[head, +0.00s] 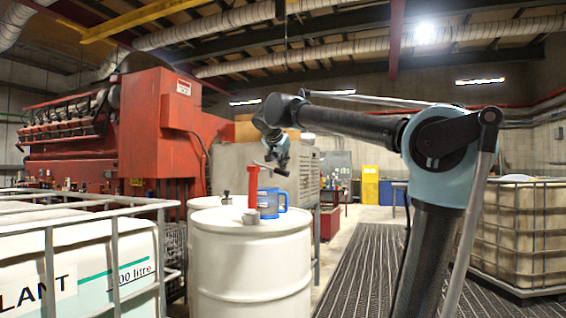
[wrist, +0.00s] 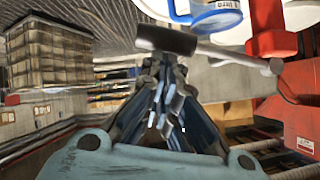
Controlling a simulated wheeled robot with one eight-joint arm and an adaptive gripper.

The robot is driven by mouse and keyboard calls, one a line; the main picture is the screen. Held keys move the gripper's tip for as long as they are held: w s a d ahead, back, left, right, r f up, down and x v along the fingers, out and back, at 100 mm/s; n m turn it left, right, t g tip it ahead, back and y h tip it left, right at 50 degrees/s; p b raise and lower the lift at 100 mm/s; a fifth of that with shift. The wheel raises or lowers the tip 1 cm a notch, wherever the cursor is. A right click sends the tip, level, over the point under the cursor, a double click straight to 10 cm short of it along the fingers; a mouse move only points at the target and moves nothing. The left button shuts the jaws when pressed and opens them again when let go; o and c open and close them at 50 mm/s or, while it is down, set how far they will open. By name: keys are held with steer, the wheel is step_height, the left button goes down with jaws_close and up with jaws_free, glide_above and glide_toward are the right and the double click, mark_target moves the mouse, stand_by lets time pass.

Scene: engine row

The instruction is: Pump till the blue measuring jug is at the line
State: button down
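The blue measuring jug (head: 272,201) stands on top of a white drum (head: 250,270), just right of a red pump (head: 253,192). Its level and line are too small to read. In the wrist view, part of the jug (wrist: 215,16) shows at the top edge, cut off. The pump (wrist: 270,42) has a metal lever with a dark grip (wrist: 167,39). My gripper (head: 280,166) points down over the pump lever. In the wrist view its fingers (wrist: 165,66) are drawn together, with their tips at the dark grip. I cannot tell whether they touch it.
A white liquid container in a metal cage (head: 105,212) stands at the left front. Another caged container (head: 520,230) is at the right. A red engine (head: 140,125) stands behind the drum at left. Dark ribbed matting (head: 365,260) covers the open floor to the right.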

steer(key=shift+a+f, duration=0.1)
steer(key=shift+f, duration=0.15)
steer(key=shift+r, duration=0.45)
steer(key=w+d+r+v, duration=0.1)
steer(key=r+v, duration=0.1)
steer(key=v, duration=1)
steer(key=shift+s+d, duration=0.15)
stand_by(1.0)
